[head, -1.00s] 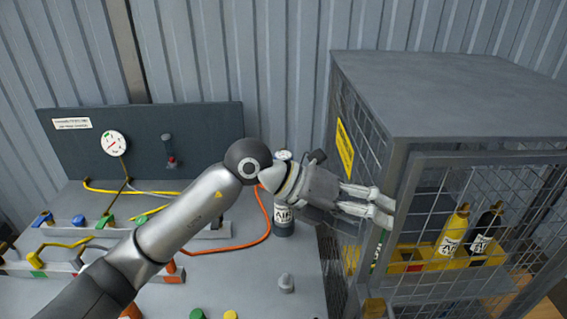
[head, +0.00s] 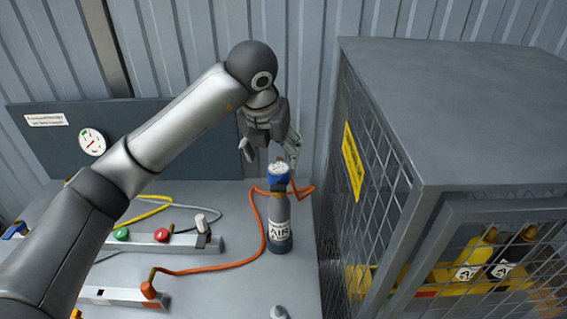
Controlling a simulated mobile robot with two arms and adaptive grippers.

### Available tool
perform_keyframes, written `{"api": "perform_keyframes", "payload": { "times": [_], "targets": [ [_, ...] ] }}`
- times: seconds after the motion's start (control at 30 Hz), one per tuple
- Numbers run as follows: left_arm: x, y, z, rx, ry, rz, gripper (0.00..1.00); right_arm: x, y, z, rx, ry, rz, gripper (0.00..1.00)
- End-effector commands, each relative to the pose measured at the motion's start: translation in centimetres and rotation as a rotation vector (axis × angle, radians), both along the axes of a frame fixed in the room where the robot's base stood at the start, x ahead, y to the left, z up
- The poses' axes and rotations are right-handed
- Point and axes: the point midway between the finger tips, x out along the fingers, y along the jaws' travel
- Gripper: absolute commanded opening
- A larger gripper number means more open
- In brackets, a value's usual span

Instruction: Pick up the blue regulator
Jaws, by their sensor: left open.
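The blue regulator (head: 278,177) is on top of an upright grey cylinder (head: 279,222) with a white "AIR" label, on the grey bench. It has a pale round face on top. My left gripper (head: 270,156) is open and empty, pointing down just above and behind the regulator, with its fingers spread to either side. From this angle I cannot tell whether a finger touches it. My right gripper is not in view.
A orange hose (head: 208,269) runs along the bench and passes behind the cylinder. A mesh cage (head: 378,190) holding several bottles stands close on the right. A gauge panel (head: 60,150) is at the back left. Coloured valve blocks (head: 178,244) lie left.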

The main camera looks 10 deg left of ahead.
Motion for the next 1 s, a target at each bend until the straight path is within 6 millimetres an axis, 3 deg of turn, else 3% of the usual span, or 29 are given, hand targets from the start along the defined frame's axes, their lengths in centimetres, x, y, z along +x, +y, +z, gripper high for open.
{"api": "perform_keyframes", "payload": {
  "times": [0.17,0.33,0.47,0.57,0.8,1.0],
  "targets": [
    [0.8,0.0,-1.9,0.004,0.006,0.002,0.72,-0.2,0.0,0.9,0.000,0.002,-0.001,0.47],
    [1.7,-0.1,-4.2,0.002,0.004,0.002,0.72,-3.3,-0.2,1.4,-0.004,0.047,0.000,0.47],
    [2.1,-0.1,-5.0,0.002,0.001,0.001,0.72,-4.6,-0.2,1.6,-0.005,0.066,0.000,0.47],
    [2.4,-0.2,-5.6,0.001,0.004,0.000,0.72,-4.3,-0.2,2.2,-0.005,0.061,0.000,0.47],
    [3.8,-0.4,-8.4,0.001,0.005,0.001,0.72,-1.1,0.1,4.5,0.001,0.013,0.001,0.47],
    [4.3,-0.4,-9.8,0.000,0.000,-0.001,0.72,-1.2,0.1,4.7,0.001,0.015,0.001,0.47]
  ]
}}
